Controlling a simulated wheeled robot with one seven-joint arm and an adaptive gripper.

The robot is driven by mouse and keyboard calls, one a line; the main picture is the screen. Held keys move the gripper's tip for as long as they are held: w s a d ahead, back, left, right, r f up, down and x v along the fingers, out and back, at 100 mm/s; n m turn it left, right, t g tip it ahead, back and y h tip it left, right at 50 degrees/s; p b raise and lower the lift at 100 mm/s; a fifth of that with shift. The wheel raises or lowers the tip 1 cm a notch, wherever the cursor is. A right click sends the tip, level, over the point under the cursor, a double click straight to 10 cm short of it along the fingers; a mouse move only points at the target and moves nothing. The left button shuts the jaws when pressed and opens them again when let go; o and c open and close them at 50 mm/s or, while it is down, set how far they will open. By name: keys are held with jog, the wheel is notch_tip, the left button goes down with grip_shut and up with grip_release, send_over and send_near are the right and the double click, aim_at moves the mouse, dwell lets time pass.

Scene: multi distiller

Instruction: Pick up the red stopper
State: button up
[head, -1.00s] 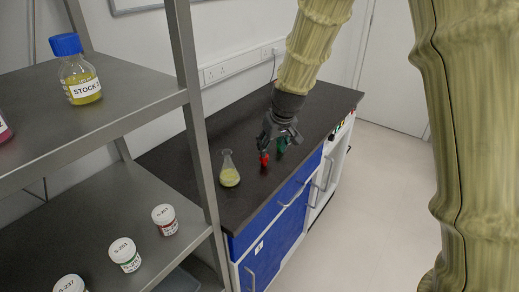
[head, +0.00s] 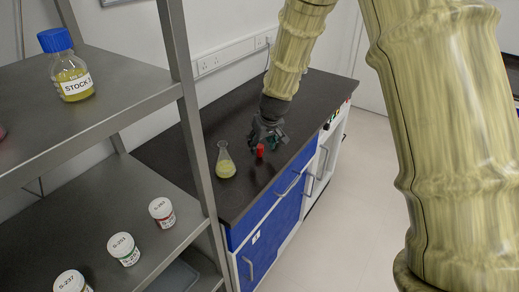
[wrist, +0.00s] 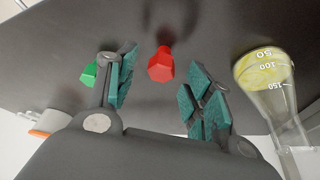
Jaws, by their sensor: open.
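The red stopper (head: 260,150) stands on the dark bench top, to the right of a conical flask. In the wrist view the red stopper (wrist: 161,65) shows its faceted top, between and beyond my two fingers, with a clear gap to each. My gripper (head: 267,138) is low over the bench at the stopper, pointing down. In the wrist view my gripper (wrist: 158,90) is open, with its green pads apart and nothing held between them. A green stopper (wrist: 89,74) shows beyond the left finger, partly hidden by it.
The flask of yellow-green liquid (head: 225,162) stands close to the red stopper; it also shows in the wrist view (wrist: 265,75). A metal shelf (head: 130,92) with a stock bottle (head: 72,72) and lidded jars (head: 123,249) rises at left.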

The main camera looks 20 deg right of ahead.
aim_at(260, 146)
jog(key=shift+p+x, duration=0.3)
jog(key=shift+x, duration=1.45)
jog(key=shift+a, duration=0.1)
jog(key=c, duration=0.8)
